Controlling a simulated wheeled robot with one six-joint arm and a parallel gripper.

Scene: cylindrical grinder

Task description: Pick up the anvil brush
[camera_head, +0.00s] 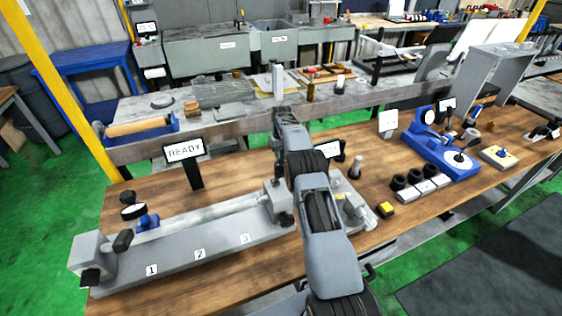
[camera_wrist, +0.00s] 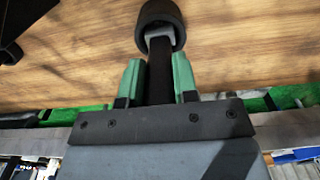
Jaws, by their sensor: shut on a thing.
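The anvil brush shows in the wrist view, with a dark round head (camera_wrist: 161,18), a grey collar and a black handle. My gripper (camera_wrist: 157,68) has its two green fingers shut on the black handle, one on each side. The brush head points away from the gripper, over the wooden bench top. I cannot tell whether the head touches the wood. In the head view my arm covers the middle of the bench, and I cannot make out the gripper or the brush there.
The wooden bench (camera_head: 215,268) carries a grey cylindrical grinder (camera_head: 195,240) at left and a READY sign (camera_head: 184,150) behind it. Right of my arm are a yellow-topped block (camera_head: 386,209), several black rings and a blue gauge stand (camera_head: 440,152). A grey bench (camera_head: 235,118) runs behind.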

